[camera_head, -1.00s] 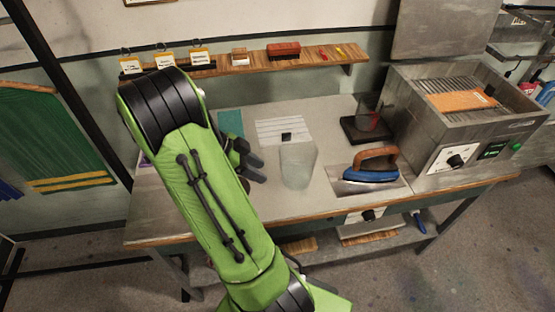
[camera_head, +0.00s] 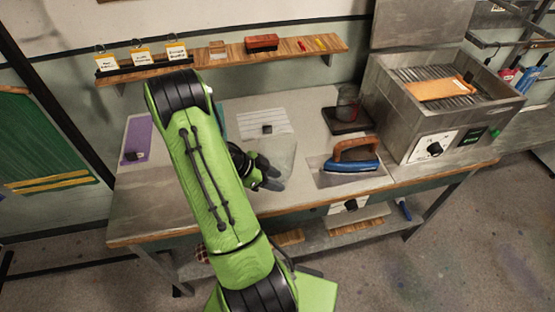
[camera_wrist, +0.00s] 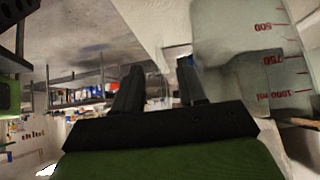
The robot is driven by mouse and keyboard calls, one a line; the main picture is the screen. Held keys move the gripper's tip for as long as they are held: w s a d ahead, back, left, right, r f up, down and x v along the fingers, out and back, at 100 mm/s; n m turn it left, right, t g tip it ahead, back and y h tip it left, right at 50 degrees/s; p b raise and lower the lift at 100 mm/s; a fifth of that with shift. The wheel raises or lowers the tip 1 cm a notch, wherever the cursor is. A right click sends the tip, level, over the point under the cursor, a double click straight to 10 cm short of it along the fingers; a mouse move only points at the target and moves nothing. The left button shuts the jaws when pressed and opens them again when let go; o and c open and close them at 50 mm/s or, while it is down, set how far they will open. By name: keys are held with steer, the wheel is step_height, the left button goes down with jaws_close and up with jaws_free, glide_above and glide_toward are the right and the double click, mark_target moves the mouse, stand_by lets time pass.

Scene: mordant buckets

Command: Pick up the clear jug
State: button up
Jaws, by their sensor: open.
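The clear jug (camera_head: 284,153) stands on the worktable, left of the blue iron, partly hidden by my gripper. In the wrist view the jug (camera_wrist: 232,28) fills the upper right, with red volume marks on its wall. My gripper (camera_head: 272,181) is in front of the jug's lower part in the head view. In the wrist view the open fingers (camera_wrist: 159,88) have nothing between them, and the jug is just to the right of the right finger. I cannot tell whether they touch.
A blue iron (camera_head: 352,165) with a wooden handle lies right of the jug. A dark square plate (camera_head: 346,121) with a glass vessel (camera_head: 348,103) stands behind it. A metal bath (camera_head: 400,125) stands at right.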

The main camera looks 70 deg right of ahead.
steer(key=shift+x, duration=1)
steer(key=shift+r, duration=0.1)
steer(key=shift+c, duration=0.2)
jaws_close()
